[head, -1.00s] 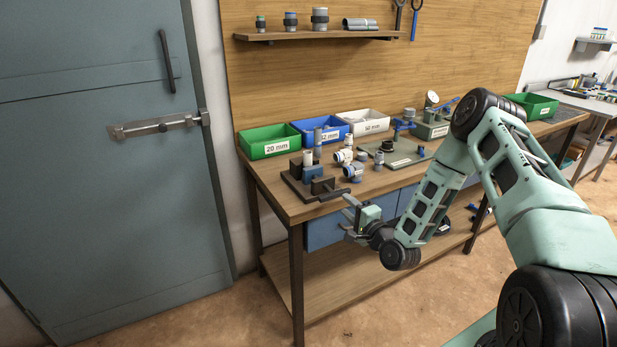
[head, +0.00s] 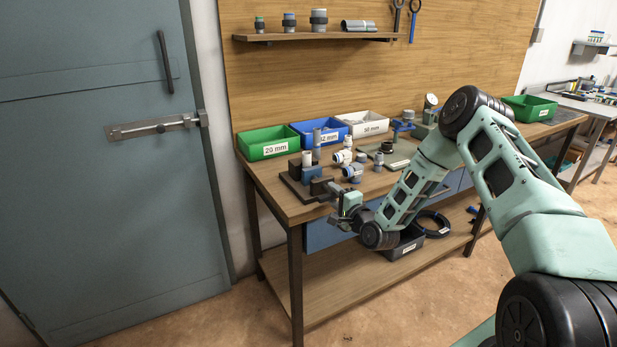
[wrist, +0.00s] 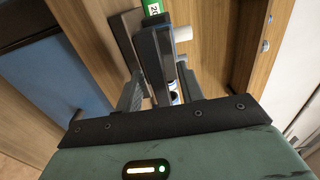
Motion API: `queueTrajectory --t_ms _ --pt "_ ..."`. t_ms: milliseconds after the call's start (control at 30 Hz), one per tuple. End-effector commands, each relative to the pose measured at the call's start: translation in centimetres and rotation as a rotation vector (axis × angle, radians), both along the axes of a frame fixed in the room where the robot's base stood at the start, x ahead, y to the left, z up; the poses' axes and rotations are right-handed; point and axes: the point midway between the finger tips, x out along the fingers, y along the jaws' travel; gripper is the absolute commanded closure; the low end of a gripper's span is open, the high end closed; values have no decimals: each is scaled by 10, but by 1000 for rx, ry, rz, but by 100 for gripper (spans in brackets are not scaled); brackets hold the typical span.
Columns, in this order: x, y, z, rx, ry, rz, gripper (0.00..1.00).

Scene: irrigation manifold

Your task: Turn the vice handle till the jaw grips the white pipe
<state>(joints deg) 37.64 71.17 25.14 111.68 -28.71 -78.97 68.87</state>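The vice (head: 291,184) stands at the bench's front left corner, with a dark base, dark blocks and a blue block (head: 310,172). A white pipe (head: 307,158) stands upright by the blue block; whether the jaw touches it is too small to tell. The white pipe also seems to show in the wrist view (wrist: 181,33). My gripper (head: 334,193) is at the vice's near right side, over the bench's front edge. Its fingers (wrist: 160,90) look apart, with a dark part of the vice beyond. I cannot make out the vice handle or any contact with it.
Pipe fittings (head: 353,172) stand close right of the vice. A green bin (head: 268,153), a blue bin (head: 320,141) and a white bin (head: 366,132) line the back. The floor in front is clear.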

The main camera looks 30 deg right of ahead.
Motion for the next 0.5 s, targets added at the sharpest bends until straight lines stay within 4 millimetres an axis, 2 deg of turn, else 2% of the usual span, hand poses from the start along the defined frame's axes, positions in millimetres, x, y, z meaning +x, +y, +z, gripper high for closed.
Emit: queueTrajectory --t_ms 33,100,133,300,500 --pt "0 0 0 0 0 0 77" --pt "0 0 0 0 0 0 96" --pt "0 0 0 0 0 0 100" --pt "-1 -1 -1 27 2 -2 100" --pt "-1 -1 -2 291 10 -3 100"
